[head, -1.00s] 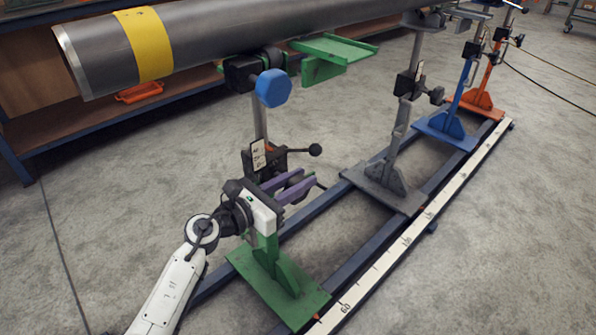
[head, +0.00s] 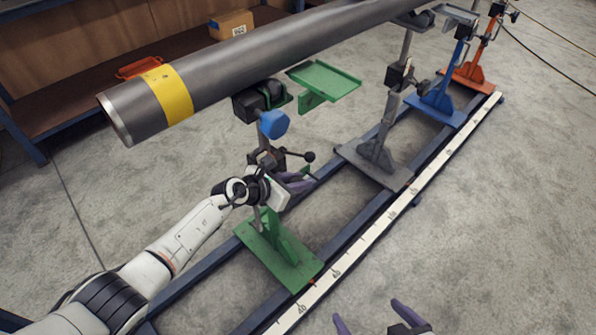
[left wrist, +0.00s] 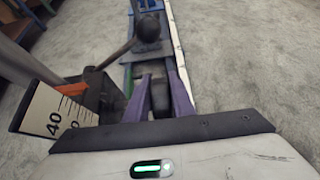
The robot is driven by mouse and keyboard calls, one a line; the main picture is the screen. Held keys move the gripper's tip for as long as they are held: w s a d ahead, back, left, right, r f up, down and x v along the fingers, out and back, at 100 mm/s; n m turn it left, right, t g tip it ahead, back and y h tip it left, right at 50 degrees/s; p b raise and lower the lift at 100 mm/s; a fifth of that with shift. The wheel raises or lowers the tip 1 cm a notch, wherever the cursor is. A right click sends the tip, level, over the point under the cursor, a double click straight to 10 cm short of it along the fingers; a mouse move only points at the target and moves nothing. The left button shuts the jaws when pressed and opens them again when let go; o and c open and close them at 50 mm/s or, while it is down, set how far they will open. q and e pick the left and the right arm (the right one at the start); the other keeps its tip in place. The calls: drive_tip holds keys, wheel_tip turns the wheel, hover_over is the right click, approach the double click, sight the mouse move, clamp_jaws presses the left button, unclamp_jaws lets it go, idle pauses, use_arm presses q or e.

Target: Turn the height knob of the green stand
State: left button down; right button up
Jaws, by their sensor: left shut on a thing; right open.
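The green stand (head: 280,258) stands on the rail frame under the near end of the pipe. A blue hexagonal knob (head: 273,124) is near its top, and a black ball-ended lever (head: 309,156) sticks out to the right of its post. My left gripper (head: 304,181) is at the post's collar, below both. In the left wrist view its purple fingers (left wrist: 160,85) are shut on a dark knob (left wrist: 160,102), mostly hidden between them; the lever ball (left wrist: 147,27) shows beyond. My right gripper (head: 367,311) is open and empty at the bottom edge.
The grey pipe (head: 235,62) with a yellow band lies above. Grey (head: 376,160), blue (head: 440,105) and orange (head: 474,75) stands are further along the rails. A height scale (left wrist: 52,122) is close left of the fingers.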

use_arm(q)
drive_tip(key=shift+a+p, duration=0.1)
drive_tip(key=shift+p, duration=0.2)
drive_tip(key=shift+f, duration=0.1)
drive_tip(key=c, duration=1.5)
unclamp_jaws()
